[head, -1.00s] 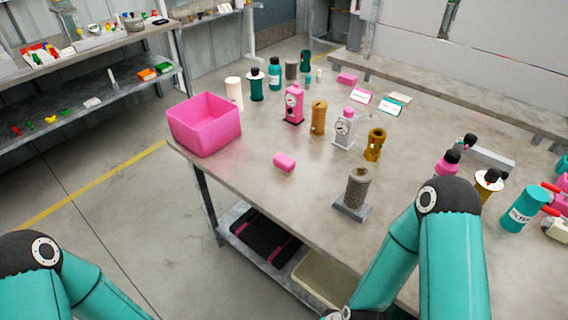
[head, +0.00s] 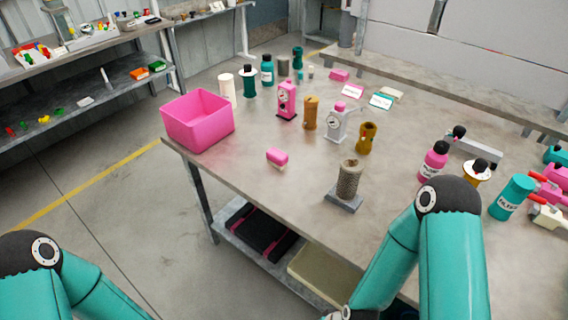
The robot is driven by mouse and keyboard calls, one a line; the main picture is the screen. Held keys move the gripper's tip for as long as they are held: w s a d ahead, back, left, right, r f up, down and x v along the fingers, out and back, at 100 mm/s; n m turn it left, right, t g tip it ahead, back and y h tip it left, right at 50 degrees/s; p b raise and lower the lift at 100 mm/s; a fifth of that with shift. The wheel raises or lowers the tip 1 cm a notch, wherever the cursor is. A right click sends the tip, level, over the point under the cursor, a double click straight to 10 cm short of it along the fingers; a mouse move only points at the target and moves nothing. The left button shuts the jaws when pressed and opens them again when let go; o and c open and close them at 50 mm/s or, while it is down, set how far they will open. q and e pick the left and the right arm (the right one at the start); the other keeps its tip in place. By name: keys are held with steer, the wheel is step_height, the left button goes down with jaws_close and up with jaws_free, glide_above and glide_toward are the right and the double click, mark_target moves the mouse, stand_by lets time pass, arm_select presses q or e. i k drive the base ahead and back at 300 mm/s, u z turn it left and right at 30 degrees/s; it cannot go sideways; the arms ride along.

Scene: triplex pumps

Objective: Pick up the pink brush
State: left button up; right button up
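A small pink block with a pale underside, which looks like the pink brush (head: 277,158), lies on the grey workbench (head: 240,167) near its left front edge. It is right of the pink open bin and left of a mesh cylinder on a stand. Nothing touches it. Another pink block (head: 339,75) lies far back on the bench; I cannot tell what it is.
The pink bin (head: 198,121) stands at the bench's left corner. The mesh cylinder (head: 348,180) stands right of the brush. Pink, brown and grey pump-like pieces stand behind. Bottles (head: 433,161) and a teal canister (head: 511,197) stand at right. Bare bench surrounds the brush.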

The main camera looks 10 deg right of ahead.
mark_target(278, 159)
steer(key=u, duration=0.05)
steer(key=k, duration=1.2)
steer(key=u, duration=0.3)
steer(key=i, duration=0.75)
steer(key=u, duration=0.45)
steer(key=i, duration=1.1)
steer(key=z, duration=0.65)
